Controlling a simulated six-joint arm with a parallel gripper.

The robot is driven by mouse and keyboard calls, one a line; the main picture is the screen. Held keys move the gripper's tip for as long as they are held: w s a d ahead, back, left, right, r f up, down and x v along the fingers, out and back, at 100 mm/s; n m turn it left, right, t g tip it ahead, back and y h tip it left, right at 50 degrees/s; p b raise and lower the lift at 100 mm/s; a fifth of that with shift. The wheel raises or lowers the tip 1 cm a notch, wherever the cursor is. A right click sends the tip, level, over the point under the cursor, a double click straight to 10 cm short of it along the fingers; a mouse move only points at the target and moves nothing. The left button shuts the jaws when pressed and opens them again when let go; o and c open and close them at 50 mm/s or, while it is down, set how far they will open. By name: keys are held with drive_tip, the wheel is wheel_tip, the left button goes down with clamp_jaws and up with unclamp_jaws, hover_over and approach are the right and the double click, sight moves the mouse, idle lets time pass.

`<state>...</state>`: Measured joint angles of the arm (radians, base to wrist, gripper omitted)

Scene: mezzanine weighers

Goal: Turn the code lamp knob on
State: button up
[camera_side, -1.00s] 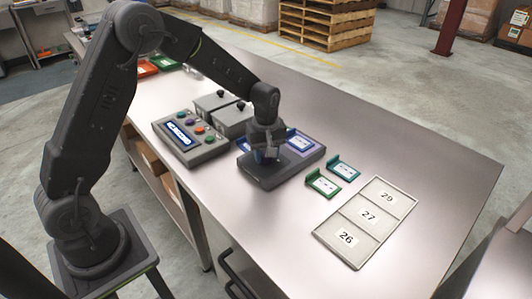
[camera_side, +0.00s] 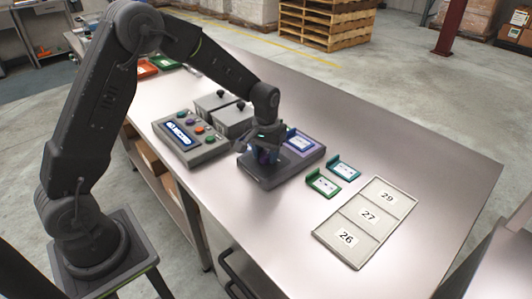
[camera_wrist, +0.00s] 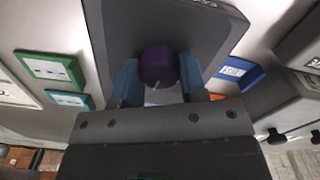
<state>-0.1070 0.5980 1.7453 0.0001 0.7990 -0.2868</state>
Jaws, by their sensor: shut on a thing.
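A purple knob (camera_wrist: 160,64) with a white mark stands on a dark grey plate (camera_wrist: 118,22) in the wrist view. My gripper (camera_wrist: 159,80) is shut on it, with one blue finger on each side of the knob. In the side view my gripper (camera_side: 266,154) points down over the dark plate (camera_side: 281,177), and the knob is mostly hidden there. I cannot tell from the frames whether a lamp is lit.
A grey console (camera_side: 190,141) with a lit blue display and coloured buttons stands left of the plate. Grey lidded boxes (camera_side: 232,118) stand behind. Green (camera_side: 323,184) and teal (camera_side: 344,169) card holders and a numbered tray (camera_side: 366,222) lie right. The front-right table is clear.

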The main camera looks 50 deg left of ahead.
sight(266, 154)
drive_tip(key=m, duration=0.5)
drive_tip(key=shift+r, duration=0.1)
idle(0.7)
drive_tip(key=o, duration=0.9)
drive_tip(key=shift+o, duration=0.2)
wheel_tip(266, 154, up, 14)
